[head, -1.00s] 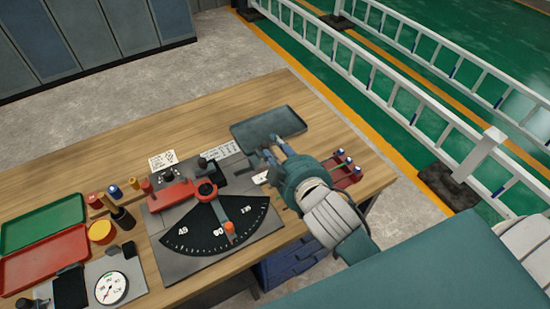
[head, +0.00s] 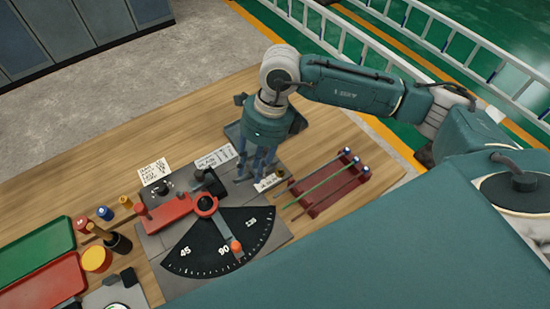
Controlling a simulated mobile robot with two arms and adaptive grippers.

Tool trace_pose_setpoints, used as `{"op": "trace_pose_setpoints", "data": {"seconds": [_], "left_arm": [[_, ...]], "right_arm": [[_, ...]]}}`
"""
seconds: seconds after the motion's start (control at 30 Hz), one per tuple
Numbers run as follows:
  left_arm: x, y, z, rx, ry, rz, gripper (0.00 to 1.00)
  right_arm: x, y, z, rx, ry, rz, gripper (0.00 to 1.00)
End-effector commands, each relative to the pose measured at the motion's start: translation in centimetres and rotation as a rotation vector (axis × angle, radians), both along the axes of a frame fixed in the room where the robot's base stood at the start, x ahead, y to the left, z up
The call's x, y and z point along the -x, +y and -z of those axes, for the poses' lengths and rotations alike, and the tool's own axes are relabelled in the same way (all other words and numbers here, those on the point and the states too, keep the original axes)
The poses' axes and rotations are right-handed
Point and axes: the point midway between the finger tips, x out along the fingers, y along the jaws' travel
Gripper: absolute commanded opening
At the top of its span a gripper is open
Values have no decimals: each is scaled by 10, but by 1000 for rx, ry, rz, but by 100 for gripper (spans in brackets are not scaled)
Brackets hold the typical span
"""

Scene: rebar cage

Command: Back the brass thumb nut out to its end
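I cannot make out the brass thumb nut for sure. The fixture has a grey base plate (head: 185,285) and a black angle dial (head: 200,249) with an orange-tipped pointer near 90. My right gripper (head: 256,174) points down over the plate's far right corner, beside the white label strips. Its fingers look apart, with nothing seen between them. Whether they touch the plate is unclear. My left gripper is out of view.
A dark red rack (head: 328,192) with several rods lies right of the fixture. A dark tray (head: 296,122) is partly behind my gripper. Green (head: 38,247) and red (head: 42,290) trays, a yellow round container (head: 97,259) and small pegs stand left.

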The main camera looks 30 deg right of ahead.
Motion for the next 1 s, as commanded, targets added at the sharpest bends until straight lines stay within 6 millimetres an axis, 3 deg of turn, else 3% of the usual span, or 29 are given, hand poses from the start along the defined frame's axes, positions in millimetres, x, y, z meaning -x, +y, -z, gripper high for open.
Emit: {"op": "trace_pose_setpoints", "data": {"seconds": [0.03,0.1,0.23,0.37,0.7,1.0], "left_arm": [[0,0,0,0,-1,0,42],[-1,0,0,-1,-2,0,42],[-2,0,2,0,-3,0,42],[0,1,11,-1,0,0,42],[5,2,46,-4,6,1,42],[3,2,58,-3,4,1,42]], "right_arm": [[-8,-29,0,92,-10,15,29],[-14,-58,0,188,-16,31,29],[-18,-85,0,274,-16,51,29],[-17,-89,15,289,-14,53,29],[-17,-88,79,282,-14,51,29],[-17,-87,104,281,-16,51,29]]}}
